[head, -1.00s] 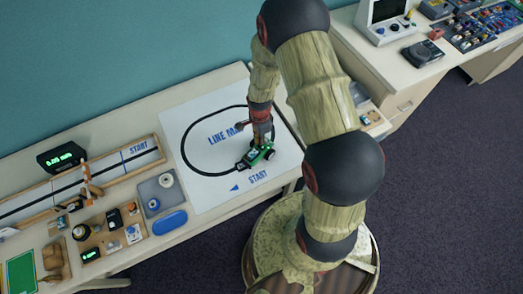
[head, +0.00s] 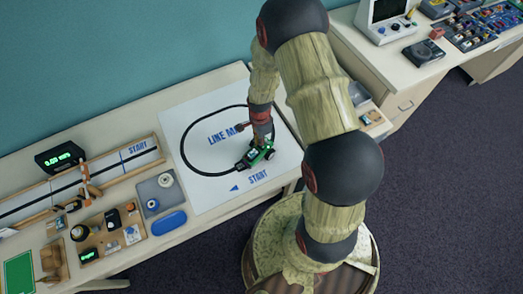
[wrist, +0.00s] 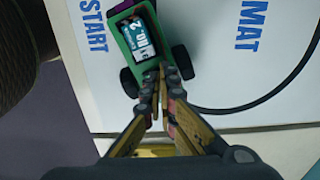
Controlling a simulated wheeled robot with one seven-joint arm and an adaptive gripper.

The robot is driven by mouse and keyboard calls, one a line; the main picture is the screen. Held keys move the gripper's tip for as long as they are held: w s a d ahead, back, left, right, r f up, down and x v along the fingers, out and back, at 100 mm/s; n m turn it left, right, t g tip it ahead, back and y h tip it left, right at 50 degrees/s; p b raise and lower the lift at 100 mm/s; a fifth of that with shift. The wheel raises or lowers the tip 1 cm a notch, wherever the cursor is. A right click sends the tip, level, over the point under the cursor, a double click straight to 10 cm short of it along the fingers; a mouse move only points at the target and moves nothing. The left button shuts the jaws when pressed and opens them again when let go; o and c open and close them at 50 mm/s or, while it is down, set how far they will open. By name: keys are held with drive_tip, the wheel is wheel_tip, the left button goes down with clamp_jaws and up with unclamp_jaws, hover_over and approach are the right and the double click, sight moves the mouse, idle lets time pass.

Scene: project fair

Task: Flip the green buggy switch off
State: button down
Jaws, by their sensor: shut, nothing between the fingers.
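The green buggy (head: 255,156) stands on the white line mat (head: 205,187), at the lower right part of the black loop. In the wrist view the buggy (wrist: 119,38) shows its green body, dark wheels and a battery pack (wrist: 137,38) on top. My gripper (head: 264,143) is over the buggy's rear in the head view. In the wrist view my gripper (wrist: 160,70) is shut, its fingertips together and empty, at the near end of the buggy. The fingertips cover that end, so the switch is hidden and its position cannot be told. Whether the tips touch the buggy is unclear.
Left of the mat are a grey tray (head: 146,192), a blue flat case (head: 169,223), and a long wooden track (head: 65,190) with a timer display (head: 60,157). A teal wall rises behind the table. The mat's left part is clear.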

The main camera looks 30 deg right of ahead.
drive_tip(key=shift+f, duration=0.35)
drive_tip(key=shift+r+p, duration=2.2)
drive_tip(key=shift+r, duration=1.35)
